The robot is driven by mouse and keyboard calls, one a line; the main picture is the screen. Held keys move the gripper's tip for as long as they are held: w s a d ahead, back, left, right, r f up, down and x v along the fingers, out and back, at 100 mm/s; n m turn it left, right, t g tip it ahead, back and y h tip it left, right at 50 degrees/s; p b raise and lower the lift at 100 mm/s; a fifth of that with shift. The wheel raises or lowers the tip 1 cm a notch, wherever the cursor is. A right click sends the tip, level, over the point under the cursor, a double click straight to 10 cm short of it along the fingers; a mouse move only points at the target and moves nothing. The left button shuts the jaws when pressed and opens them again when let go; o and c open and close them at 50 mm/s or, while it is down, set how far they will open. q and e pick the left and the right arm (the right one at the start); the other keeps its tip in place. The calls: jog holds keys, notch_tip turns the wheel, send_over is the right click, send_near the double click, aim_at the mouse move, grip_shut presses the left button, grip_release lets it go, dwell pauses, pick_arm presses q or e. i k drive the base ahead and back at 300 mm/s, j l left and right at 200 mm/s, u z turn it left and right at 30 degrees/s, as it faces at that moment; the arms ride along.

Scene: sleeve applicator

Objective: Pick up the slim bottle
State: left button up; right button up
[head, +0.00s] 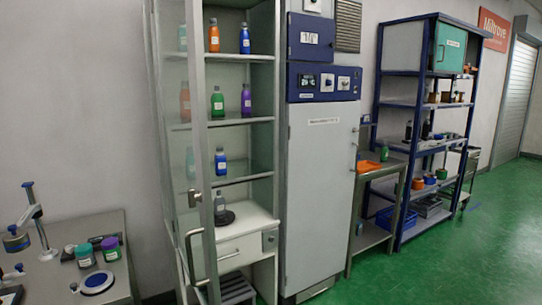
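Several bottles stand upright in a tall cabinet with a glass door. An orange bottle (214,38) and a blue bottle (245,40) are on the upper shelf. A green bottle (217,104) and a narrower-looking purple bottle (246,101) are on the shelf below. Another blue bottle (221,162) is on the lower shelf. A grey bottle (219,203) stands on a dark round base above the drawer. I cannot tell which one is the slim bottle. Neither of my grippers is in view.
The cabinet's door frame (200,120) stands at its front left edge. A bench (55,280) at left holds jars and a small stand (36,218). A tall grey unit (320,190) and a blue rack (412,170) are to the right. Green floor (450,265) is clear at right.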

aim_at(245, 36)
jog(key=i+l+z, duration=0.6)
jog(key=i+z, duration=0.15)
jog(key=i+u, duration=0.35)
jog(key=i, duration=0.25)
jog(key=i+l+u, duration=0.3)
jog(key=i, duration=0.25)
jog(key=i+u, duration=0.95)
jog(key=u, duration=0.15)
jog(key=i+l+u, duration=0.1)
jog(key=i+u, duration=0.2)
jog(key=i+l+u, duration=0.3)
jog(key=i, duration=0.15)
jog(key=j, duration=0.1)
